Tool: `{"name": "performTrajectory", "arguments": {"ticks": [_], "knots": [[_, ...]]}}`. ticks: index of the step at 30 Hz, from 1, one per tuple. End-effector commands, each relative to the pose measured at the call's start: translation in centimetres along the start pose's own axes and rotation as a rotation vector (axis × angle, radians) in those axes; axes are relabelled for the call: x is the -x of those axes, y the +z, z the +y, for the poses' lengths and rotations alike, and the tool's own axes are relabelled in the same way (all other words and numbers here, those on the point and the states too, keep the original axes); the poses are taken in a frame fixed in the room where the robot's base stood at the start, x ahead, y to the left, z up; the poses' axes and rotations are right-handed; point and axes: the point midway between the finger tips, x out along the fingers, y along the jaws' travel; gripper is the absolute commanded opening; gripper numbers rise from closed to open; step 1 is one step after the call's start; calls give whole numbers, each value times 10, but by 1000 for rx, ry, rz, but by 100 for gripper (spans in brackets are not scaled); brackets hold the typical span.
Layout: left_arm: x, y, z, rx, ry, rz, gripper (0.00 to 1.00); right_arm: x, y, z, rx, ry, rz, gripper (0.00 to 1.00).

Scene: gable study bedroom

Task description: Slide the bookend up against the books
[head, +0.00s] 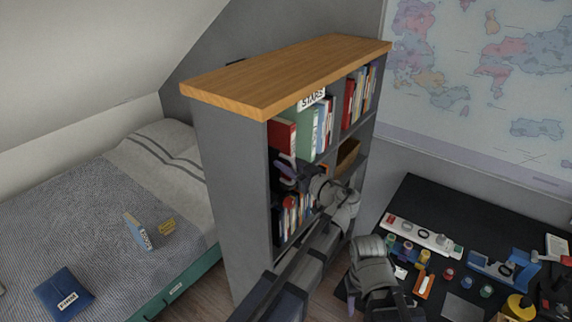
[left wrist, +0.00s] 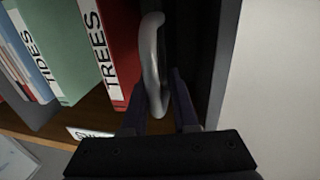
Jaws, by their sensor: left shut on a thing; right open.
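The bookend is a grey curved upright piece (left wrist: 153,70) in the left wrist view, just right of the red book TREES (left wrist: 108,45). I cannot tell whether they touch. The green book TIDES (left wrist: 50,50) stands left of TREES. In the head view the red book (head: 283,136) and green book (head: 306,143) stand upright in the bookcase's upper left compartment. My left gripper (head: 287,178) reaches in there. In the left wrist view its fingers (left wrist: 160,115) are shut on the bookend. The bookend is not discernible in the head view. My right gripper (head: 354,303) is open, low beside the desk.
The bookcase (head: 229,190) has a side wall close right of the bookend in the wrist view. A card lies on the shelf's front edge. The black desk (head: 425,200) at right holds a power strip (head: 424,236) and small jars. A bed (head: 90,200) stands left.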

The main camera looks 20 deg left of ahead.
Motion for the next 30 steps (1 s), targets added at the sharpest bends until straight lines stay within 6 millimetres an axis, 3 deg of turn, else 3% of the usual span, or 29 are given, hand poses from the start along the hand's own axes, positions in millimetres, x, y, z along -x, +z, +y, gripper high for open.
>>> {"name": "performTrajectory", "arguments": {"ticks": [7, 15, 23, 24, 28, 30], "knots": [[0, 0, 6, 0, 8, -1, 0, 0, 0, 0, 0, 0, 0, 50], [-8, 0, 45, 1, 8, -1, 0, 0, 0, 0, 0, 0, 0, 50], [-7, 0, 43, 0, 8, -1, 0, 0, 0, 0, 0, 0, 0, 50], [-7, 0, 43, 0, 8, -1, 31, 0, 0, 0, 0, 0, 0, 50], [-7, 0, 42, 0, 6, -1, 46, 0, 0, 0, 0, 0, 0, 50], [-7, 0, 42, 0, 5, -1, 46, 0, 0, 0, 0, 0, 0, 50]]}}
